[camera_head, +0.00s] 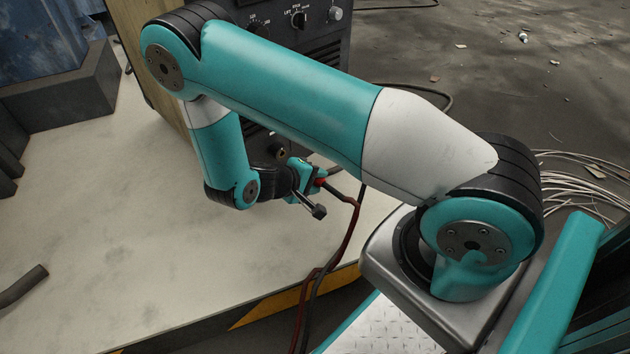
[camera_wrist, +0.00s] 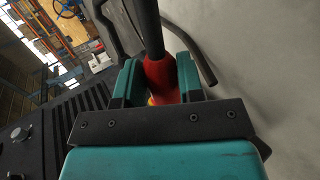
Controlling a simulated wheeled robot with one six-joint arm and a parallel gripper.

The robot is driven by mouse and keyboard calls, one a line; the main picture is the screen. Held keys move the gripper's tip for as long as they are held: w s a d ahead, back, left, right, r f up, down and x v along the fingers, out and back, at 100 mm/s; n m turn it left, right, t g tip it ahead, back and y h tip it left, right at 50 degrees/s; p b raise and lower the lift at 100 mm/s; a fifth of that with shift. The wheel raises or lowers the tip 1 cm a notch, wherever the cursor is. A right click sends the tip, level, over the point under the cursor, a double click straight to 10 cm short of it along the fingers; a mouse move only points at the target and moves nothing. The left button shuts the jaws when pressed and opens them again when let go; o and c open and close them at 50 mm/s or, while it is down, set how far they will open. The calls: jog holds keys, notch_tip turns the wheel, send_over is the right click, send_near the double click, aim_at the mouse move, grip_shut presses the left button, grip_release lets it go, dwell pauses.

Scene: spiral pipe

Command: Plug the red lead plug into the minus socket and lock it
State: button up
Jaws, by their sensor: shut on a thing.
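My gripper (camera_head: 309,178) is shut on the red lead plug (camera_head: 321,182), beside the front of the dark machine (camera_head: 330,75). In the wrist view, the red plug (camera_wrist: 161,76) sits between the two teal fingers of my gripper (camera_wrist: 155,84), with a dark cable running up from it. A socket with a brass-coloured centre (camera_head: 281,153) shows low on the machine's front, close to my gripper. My arm hides part of that front, and I cannot read the socket's marking. Whether the plug touches a socket cannot be seen.
The machine stands on a pale bench top (camera_head: 110,240) with a yellow-black edge (camera_head: 290,300). Red and dark leads (camera_head: 350,235) hang over that edge. A short dark pipe (camera_head: 22,288) lies at the left. The bench's middle is clear. Coiled wire (camera_head: 585,180) lies on the floor.

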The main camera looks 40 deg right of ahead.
jog(key=shift+s+r, duration=0.1)
jog(key=shift+s, duration=0.05)
jog(key=w, duration=0.3)
jog(key=shift+w+a, duration=0.15)
jog(key=shift+w+b, duration=0.45)
jog(key=shift+w, duration=0.75)
jog(key=shift+w+a+b, duration=0.1)
jog(key=shift+w+b, duration=0.2)
jog(key=shift+w, duration=1.5)
jog(key=shift+p, duration=0.45)
jog(key=shift+r+y+p, duration=0.1)
jog(key=shift+y+p, duration=0.5)
jog(key=shift+p, duration=0.05)
jog(key=shift+s+d+y+p, duration=0.1)
jog(key=shift+d+y+p, duration=0.1)
jog(key=shift+y+p, duration=0.75)
